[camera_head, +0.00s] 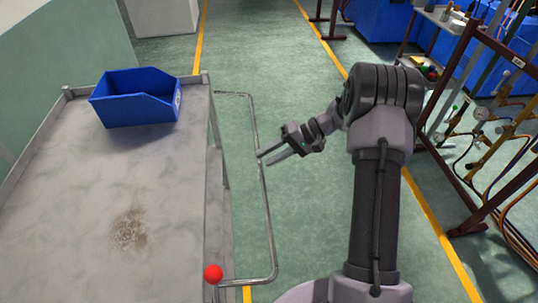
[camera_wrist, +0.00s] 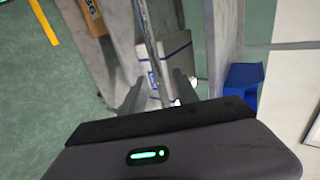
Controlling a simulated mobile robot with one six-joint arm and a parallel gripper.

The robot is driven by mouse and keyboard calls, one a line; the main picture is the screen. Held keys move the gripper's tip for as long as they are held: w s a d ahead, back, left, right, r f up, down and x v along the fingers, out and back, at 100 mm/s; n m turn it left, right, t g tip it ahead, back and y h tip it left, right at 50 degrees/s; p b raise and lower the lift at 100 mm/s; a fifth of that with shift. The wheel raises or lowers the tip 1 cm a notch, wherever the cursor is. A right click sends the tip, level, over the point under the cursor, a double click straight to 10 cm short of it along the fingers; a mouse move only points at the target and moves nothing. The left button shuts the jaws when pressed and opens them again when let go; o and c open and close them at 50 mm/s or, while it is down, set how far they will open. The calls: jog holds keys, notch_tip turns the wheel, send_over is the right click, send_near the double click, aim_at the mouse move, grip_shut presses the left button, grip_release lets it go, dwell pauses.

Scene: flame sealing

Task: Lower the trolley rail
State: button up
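The trolley (camera_head: 60,165) has a worn grey top and stands at the left in the head view. Its rail (camera_head: 268,215), a thin metal bar bent like a long handle, sticks out along the trolley's right side, roughly level with the top. My gripper (camera_head: 265,158) is at the middle of the rail, fingers pointing left toward the trolley. In the wrist view the rail (camera_wrist: 147,35) runs down between the two parted fingers of my gripper (camera_wrist: 158,92). The fingers are open, with gaps beside the bar; whether either touches it, I cannot tell.
A blue bin (camera_head: 135,97) sits on the trolley top, and a red ball (camera_head: 213,273) is at its near right corner. A strapped white box (camera_wrist: 168,55) and a cardboard box (camera_wrist: 93,16) lie below. Green floor is clear beside the rail; a hose rack (camera_head: 490,130) stands right.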

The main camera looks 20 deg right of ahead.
jog(key=shift+r, duration=0.1)
jog(key=p+v, duration=0.6)
jog(key=v, duration=1.1)
jog(key=shift+d+r, duration=0.1)
jog(key=shift+d, duration=0.05)
jog(key=shift+c, duration=0.3)
